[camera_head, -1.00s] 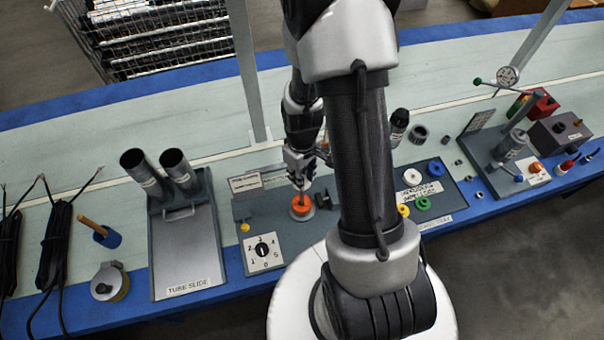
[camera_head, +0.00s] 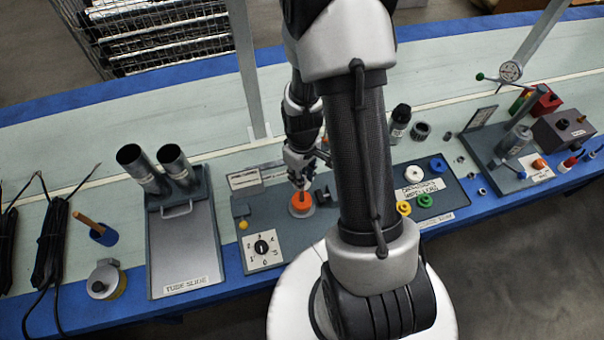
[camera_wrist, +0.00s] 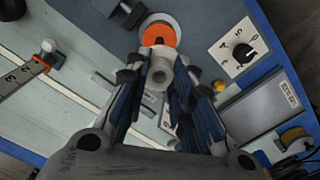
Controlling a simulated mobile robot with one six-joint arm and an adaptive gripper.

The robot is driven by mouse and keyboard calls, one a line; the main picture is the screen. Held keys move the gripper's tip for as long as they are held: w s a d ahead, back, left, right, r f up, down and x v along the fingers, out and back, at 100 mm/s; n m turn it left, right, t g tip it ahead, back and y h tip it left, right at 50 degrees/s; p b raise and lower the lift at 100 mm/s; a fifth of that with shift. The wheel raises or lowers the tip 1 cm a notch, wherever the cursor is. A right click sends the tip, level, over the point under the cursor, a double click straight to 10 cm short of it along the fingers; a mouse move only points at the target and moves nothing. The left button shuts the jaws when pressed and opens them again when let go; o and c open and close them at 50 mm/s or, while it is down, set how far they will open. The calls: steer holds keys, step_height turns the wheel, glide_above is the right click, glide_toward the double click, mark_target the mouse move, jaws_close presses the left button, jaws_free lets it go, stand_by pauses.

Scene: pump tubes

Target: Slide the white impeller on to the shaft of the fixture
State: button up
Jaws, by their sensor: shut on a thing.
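My gripper (camera_wrist: 160,85) is shut on a small pale round piece (camera_wrist: 155,65) with a hole in its end. I cannot tell whether this piece is an impeller. In the head view my gripper (camera_head: 300,182) is just above an orange disc (camera_head: 301,206) on the grey fixture plate. The orange disc also shows beyond the held piece in the wrist view (camera_wrist: 160,33), on a pale round base. The shaft itself is not clearly visible. A white disc with a hole (camera_head: 438,165) lies on the tray at right, apart from my gripper.
Yellow (camera_head: 404,207) and green (camera_head: 424,200) rings lie on the tray (camera_head: 453,196). A numbered dial (camera_head: 261,247) and a yellow knob (camera_head: 243,225) sit left of the orange disc. The tube slide (camera_head: 188,255) stands further left. My arm hides part of the bench.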

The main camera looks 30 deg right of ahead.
steer(key=shift+f, duration=0.15)
steer(key=o, duration=0.9)
steer(key=shift+o, duration=0.2)
step_height(320, 180, up, 12)
stand_by(0.9)
steer(key=s+a+r+m+t, duration=0.1)
steer(key=s+a+r, duration=0.2)
steer(key=r, duration=0.3)
steer(key=s+a+r+m+t, duration=0.1)
steer(key=s+a+r+t, duration=0.1)
steer(key=s+a+r, duration=0.2)
steer(key=s+a+r+t, duration=0.1)
steer(key=s+a+r, duration=0.2)
steer(key=s+r, duration=0.3)
step_height(320, 180, up, 4)
steer(key=shift+s+a+f+m+t, duration=0.15)
steer(key=shift+s+a+m+t, duration=0.15)
steer(key=shift+a+m, duration=0.1)
